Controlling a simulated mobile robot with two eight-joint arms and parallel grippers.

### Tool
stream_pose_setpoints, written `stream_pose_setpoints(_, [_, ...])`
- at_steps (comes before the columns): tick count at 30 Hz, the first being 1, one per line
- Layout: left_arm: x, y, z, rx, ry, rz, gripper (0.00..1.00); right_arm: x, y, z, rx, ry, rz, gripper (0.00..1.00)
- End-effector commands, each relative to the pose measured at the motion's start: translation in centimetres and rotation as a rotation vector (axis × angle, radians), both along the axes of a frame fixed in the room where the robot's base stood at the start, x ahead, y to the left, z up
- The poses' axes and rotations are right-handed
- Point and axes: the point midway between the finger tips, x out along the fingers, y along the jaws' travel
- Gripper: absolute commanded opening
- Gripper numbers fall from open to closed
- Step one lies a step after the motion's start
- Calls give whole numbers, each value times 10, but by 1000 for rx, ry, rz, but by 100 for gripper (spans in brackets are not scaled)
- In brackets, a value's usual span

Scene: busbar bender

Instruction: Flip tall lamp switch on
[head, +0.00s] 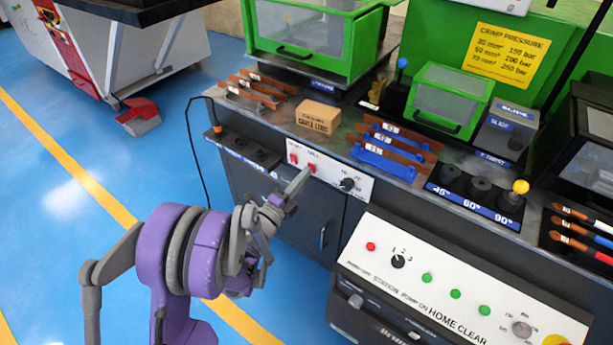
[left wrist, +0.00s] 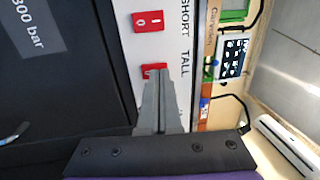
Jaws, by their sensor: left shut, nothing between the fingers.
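A white panel (head: 330,174) on the front of the dark workbench carries two red rocker switches and a black knob (head: 347,184). In the left wrist view the switch labelled SHORT (left wrist: 149,21) shows whole, with its 0 and I marks. The switch labelled TALL (left wrist: 150,67) is partly hidden behind my fingertips. My left gripper (head: 304,174) is shut and empty, its tips right at the TALL switch; I cannot tell whether they touch it. It also shows in the left wrist view (left wrist: 161,75). I cannot tell which way the TALL switch is tipped. My right gripper is out of view.
A cardboard box (head: 317,116), several copper bars (head: 260,86) and green machines (head: 449,95) stand on the bench top. A control panel (head: 440,285) with buttons juts out at lower right. Blue floor (head: 60,200) is free at left.

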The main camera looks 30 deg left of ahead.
Motion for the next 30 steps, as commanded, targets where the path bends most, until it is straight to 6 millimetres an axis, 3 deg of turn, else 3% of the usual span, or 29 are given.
stream_pose_setpoints(30, [10, -1, 13, -4, -3, -3, 0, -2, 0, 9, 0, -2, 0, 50])
